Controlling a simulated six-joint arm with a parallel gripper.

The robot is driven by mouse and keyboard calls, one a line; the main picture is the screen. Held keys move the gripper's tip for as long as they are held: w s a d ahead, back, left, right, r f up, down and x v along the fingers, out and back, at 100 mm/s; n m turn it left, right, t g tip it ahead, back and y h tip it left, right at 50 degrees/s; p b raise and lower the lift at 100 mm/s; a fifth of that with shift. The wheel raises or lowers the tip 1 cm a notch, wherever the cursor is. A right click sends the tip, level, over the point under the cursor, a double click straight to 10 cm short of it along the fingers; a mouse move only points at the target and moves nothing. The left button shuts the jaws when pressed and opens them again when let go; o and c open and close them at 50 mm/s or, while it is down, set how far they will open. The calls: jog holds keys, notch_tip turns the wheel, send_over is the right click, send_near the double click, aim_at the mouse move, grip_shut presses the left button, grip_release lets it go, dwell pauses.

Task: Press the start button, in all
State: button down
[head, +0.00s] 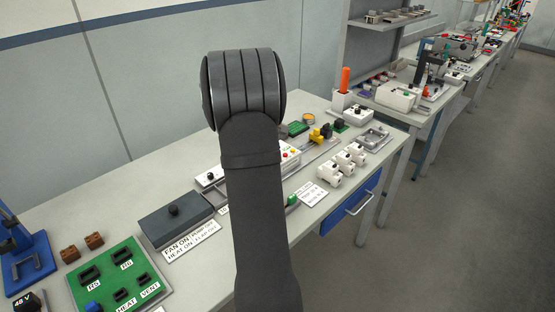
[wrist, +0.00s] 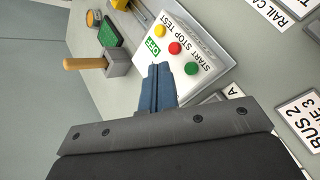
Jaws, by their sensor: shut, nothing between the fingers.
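In the wrist view, a white button box (wrist: 208,76) carries a green button (wrist: 191,68), a red button (wrist: 175,48) and a yellow button (wrist: 162,31). The words START, STOP and TEST run beside them, with START by the green one. In the head view, my arm hides my gripper and part of the box (head: 291,154).
In the wrist view, a grey block with a wooden handle (wrist: 85,63) and a green board (wrist: 108,36) lie left of the box. In the head view, white fittings (head: 342,166) stand to the right, and a dark grey box (head: 175,217) and a green panel (head: 118,277) to the left.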

jog(key=shift+f, duration=0.6)
dwell(1.6)
jog(key=shift+f, duration=0.4)
jog(key=shift+f, duration=0.65)
dwell(0.8)
dwell(0.5)
jog(key=shift+r, duration=1.1)
jog(key=shift+r, duration=2.5)
jog(key=shift+f, duration=0.15)
